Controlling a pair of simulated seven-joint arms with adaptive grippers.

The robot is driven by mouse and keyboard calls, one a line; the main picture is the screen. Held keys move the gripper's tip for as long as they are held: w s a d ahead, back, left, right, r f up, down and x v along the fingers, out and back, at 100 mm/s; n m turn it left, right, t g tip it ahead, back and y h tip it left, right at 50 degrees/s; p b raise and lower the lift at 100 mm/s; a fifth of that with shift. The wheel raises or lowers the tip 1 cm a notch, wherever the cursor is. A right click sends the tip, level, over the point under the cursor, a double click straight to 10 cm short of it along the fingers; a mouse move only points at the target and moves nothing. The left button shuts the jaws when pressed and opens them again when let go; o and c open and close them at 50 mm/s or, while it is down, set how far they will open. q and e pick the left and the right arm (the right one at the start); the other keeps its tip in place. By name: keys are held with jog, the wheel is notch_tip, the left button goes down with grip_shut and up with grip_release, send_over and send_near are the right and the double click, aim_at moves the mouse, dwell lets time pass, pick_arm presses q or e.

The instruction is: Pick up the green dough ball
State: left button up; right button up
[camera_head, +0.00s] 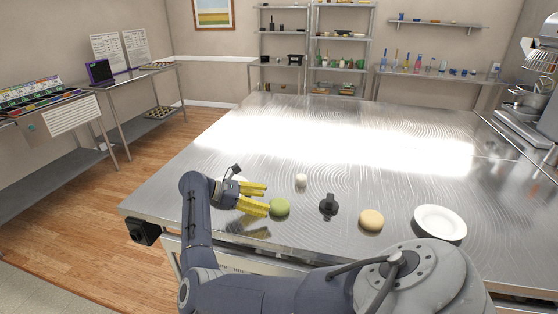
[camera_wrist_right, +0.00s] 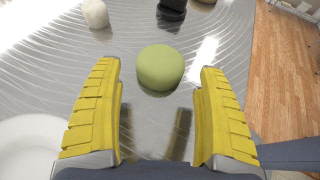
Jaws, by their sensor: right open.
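The green dough ball (camera_head: 280,207) rests on the metal table near its front edge. It also shows in the right wrist view (camera_wrist_right: 160,67), ahead of and between the yellow fingers. My right gripper (camera_head: 266,198) is open, just left of the ball in the head view, with its fingers pointing towards it. In the right wrist view the open fingers (camera_wrist_right: 161,72) frame the ball, with a gap visible on each side. Nothing is held. My left gripper is not in the frames.
A white plate (camera_head: 440,222) stands to the right. Another white plate (camera_wrist_right: 28,140) lies beside the gripper. The table's far part is clear.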

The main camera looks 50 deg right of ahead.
aim_at(278, 203)
jog(key=shift+x, duration=2.75)
jog(key=shift+f, duration=0.1)
jog(key=shift+a, duration=0.1)
jog(key=c, duration=1.3)
